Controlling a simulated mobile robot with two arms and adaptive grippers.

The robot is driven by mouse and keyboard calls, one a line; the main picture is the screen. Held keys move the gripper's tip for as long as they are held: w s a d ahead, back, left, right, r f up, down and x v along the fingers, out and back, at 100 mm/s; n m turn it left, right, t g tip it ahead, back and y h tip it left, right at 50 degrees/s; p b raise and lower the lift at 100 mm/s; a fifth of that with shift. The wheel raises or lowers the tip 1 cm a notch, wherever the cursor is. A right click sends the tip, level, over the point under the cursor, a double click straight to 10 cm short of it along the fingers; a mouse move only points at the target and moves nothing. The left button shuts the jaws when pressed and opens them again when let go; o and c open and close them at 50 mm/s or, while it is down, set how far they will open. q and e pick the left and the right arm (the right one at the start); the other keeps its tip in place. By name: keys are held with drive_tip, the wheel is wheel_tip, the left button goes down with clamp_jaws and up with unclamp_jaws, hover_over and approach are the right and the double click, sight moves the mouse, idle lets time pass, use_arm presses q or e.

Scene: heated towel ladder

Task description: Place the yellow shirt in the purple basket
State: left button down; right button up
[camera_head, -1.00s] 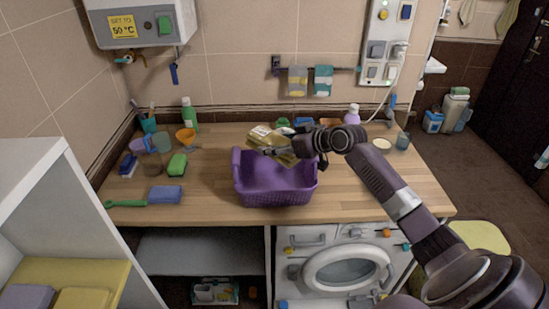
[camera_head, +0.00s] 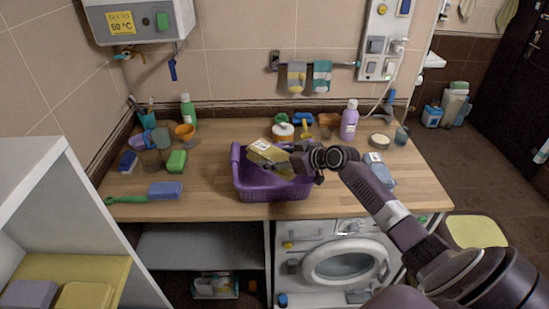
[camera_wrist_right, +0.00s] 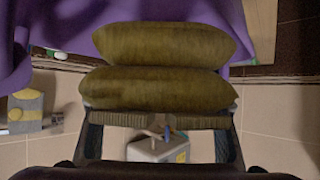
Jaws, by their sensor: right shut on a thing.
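The yellow shirt (camera_head: 266,153), folded with a pale label on top, is in my right gripper (camera_head: 289,162). The shirt is tilted and sits low over the opening of the purple basket (camera_head: 272,190), its lower part hidden behind the front rim. I cannot tell whether it touches the basket floor. In the right wrist view the shirt (camera_wrist_right: 170,55) shows as two dark yellow folds at the fingers, with the purple basket (camera_wrist_right: 60,25) behind. My right gripper is shut on the shirt. My left gripper is not in view.
The basket stands on a wooden counter (camera_head: 215,205) above a washing machine (camera_head: 345,262). A purple bottle (camera_head: 349,122), a blue packet (camera_head: 378,172) and small items stand behind and right.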

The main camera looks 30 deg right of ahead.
drive_tip(key=shift+f+b, duration=0.35)
drive_tip(key=shift+b, duration=0.05)
drive_tip(key=o, duration=1.3)
drive_tip(key=shift+r, duration=0.1)
drive_tip(key=shift+r+p, duration=0.2)
drive_tip(key=shift+p, duration=0.2)
drive_tip(key=shift+r+p, duration=0.4)
drive_tip(key=shift+p, duration=0.05)
drive_tip(key=b+v, duration=0.3)
drive_tip(key=v, duration=0.9)
